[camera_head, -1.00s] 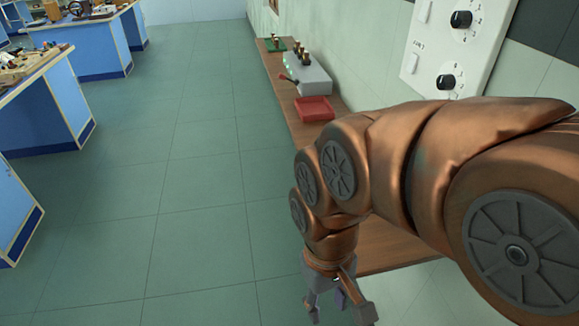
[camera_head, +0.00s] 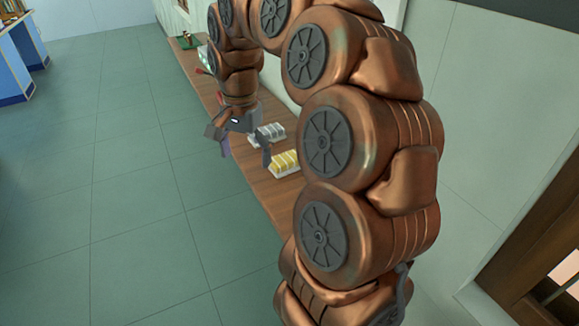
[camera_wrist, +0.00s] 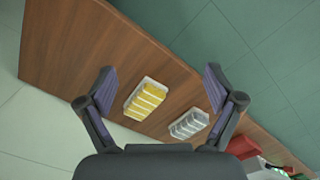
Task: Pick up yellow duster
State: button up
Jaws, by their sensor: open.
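The yellow duster (camera_head: 285,162) is a ribbed yellow block on a white base, lying on the wooden shelf (camera_head: 262,190). In the wrist view the yellow duster (camera_wrist: 146,99) lies between the lines of my fingers, nearer the left finger, and beyond the fingertips. My gripper (camera_head: 243,152) is open and empty, above the shelf and to the left of the duster in the head view. It also shows open in the wrist view (camera_wrist: 160,72). I cannot tell its exact height over the shelf.
A grey-white ribbed block (camera_head: 268,134) lies beside the duster; it also shows in the wrist view (camera_wrist: 189,124). A red tray (camera_wrist: 242,146) is farther along the shelf. The shelf runs along the wall. Open floor (camera_head: 110,200) lies left, with a blue bench (camera_head: 14,72) far left.

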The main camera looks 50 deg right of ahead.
aim_at(289, 157)
jog(key=d+m, duration=0.2)
jog(key=d, duration=0.2)
jog(key=w+d+f+m+b, duration=0.1)
jog(key=d+m, duration=0.1)
jog(key=d, duration=0.3)
jog(key=d+f+m, duration=0.1)
jog(key=d+m, duration=0.2)
jog(key=d, duration=0.1)
jog(key=shift+w+d+f, duration=0.2)
jog(key=shift+w+d, duration=0.15)
jog(key=shift+w, duration=0.05)
jog(key=shift+d+f, duration=0.1)
jog(key=shift+d, duration=0.2)
jog(key=shift+s+d+f+p, duration=0.15)
jog(key=shift+f+p, duration=0.1)
jog(key=shift+f, duration=1.05)
jog(key=shift+d+f+p, duration=0.15)
jog(key=shift+f+p, duration=0.05)
jog(key=shift+f, duration=1.05)
jog(key=shift+s+d+f+p, duration=0.15)
jog(key=shift+f+p, duration=0.1)
jog(key=shift+f, duration=1.05)
jog(key=shift+w, duration=0.1)
jog(key=shift+c, duration=0.3)
jog(key=shift+a, duration=0.1)
jog(key=c, duration=1.4)
